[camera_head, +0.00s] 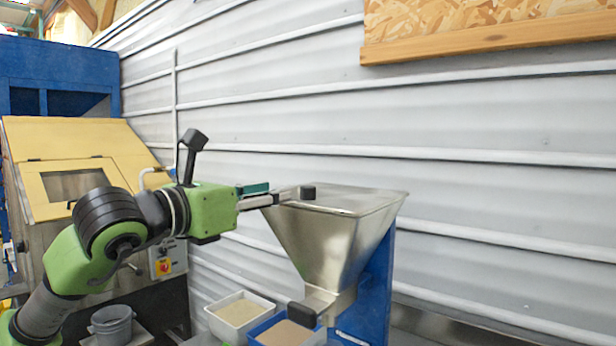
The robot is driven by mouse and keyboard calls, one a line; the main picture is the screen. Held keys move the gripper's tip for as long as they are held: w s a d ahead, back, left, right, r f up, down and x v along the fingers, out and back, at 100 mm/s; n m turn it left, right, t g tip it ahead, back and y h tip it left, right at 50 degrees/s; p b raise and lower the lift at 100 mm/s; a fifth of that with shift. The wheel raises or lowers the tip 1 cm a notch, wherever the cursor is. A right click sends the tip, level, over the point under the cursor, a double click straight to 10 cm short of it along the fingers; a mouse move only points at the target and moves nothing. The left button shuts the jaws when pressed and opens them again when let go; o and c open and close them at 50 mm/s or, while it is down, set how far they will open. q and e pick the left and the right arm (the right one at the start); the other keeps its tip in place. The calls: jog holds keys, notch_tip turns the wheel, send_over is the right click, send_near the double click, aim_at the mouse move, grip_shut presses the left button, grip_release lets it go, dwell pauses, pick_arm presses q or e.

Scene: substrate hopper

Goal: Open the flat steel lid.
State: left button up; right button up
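The steel hopper (325,242) is a funnel on a blue stand. Its flat steel lid (365,198) appears to lie flat across the top, closed. A small black block (307,192), seemingly the lid's handle, sits at the near left part of the lid. My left gripper (284,196) reaches in from the left at lid height, its fingers pointing right at the black block. Its fingertips are very close to the block; I cannot tell whether they touch it or how far apart they are. My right gripper is not in view.
Below the hopper are a black-tipped outlet (303,315), a white bin (238,314) and a blue bin (262,324) of pale material. A yellow-fronted machine (110,150) and a grey bucket (112,324) stand left. A corrugated wall (480,190) runs close behind the hopper.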

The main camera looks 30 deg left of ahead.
aim_at(308, 186)
pick_arm(q)
jog(key=w+p, duration=0.1)
jog(key=w, duration=0.1)
jog(key=w+p, duration=0.3)
jog(key=w, duration=0.2)
jog(key=shift+d+r, duration=0.2)
jog(key=shift+d, duration=0.1)
jog(key=shift+w+f+p, duration=0.15)
jog(key=shift+w+p, duration=0.75)
jog(key=shift+w, duration=0.15)
jog(key=shift+w+d+f, duration=0.15)
jog(key=shift+w, duration=0.5)
jog(key=shift+p, duration=0.3)
grip_shut()
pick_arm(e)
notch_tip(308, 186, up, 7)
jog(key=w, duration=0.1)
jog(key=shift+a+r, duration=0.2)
